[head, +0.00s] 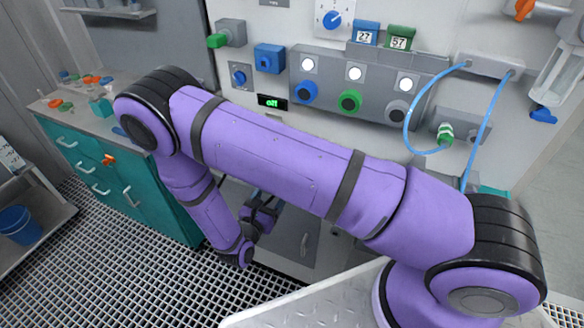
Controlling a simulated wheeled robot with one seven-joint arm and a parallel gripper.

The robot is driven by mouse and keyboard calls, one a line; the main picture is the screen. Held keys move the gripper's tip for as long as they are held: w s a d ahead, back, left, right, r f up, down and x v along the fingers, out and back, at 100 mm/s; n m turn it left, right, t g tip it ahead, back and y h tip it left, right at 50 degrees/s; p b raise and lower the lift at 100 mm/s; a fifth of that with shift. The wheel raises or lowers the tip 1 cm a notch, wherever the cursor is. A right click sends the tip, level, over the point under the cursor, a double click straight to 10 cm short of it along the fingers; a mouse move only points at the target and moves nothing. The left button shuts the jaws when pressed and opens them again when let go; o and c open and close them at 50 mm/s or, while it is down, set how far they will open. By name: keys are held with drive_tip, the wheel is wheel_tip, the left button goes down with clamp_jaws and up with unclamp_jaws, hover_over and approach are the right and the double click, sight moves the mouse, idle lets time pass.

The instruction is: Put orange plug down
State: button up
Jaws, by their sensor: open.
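My gripper (262,211) is dark and small in the head view. It sits low in front of the grey lower cabinet, partly hidden by my purple arm, and I see nothing held in it. Several small orange, green and blue pieces lie on the teal cabinet's counter at the far left, among them an orange piece (55,103) near its front edge. They are too small to tell which is the orange plug. My gripper is well to the right of and below that counter.
The teal cabinet (75,135) has an orange piece (108,159) on its front. A blue bucket (15,225) stands on a shelf at left. The grating floor (130,260) is open.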

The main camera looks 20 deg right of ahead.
drive_tip(key=s+d+r+m+g, duration=0.1)
drive_tip(key=d+r+m+g, duration=0.35)
drive_tip(key=r, duration=0.55)
drive_tip(key=s+d+r+m+g+y, duration=0.1)
drive_tip(key=d+r+m+g, duration=0.4)
drive_tip(key=r, duration=0.4)
drive_tip(key=s+d+r+m+g, duration=0.1)
drive_tip(key=d+r+m+g, duration=0.25)
drive_tip(key=r+m, duration=0.5)
drive_tip(key=s+d+r+m+t+y, duration=0.3)
drive_tip(key=s+r+m+y, duration=0.6)
drive_tip(key=s+r, duration=1)
drive_tip(key=shift+s+d+r+t+y, duration=0.15)
drive_tip(key=shift+s+r+t+y, duration=0.15)
drive_tip(key=shift+r+t+y, duration=0.85)
drive_tip(key=shift+f+y, duration=0.25)
drive_tip(key=shift+f, duration=0.05)
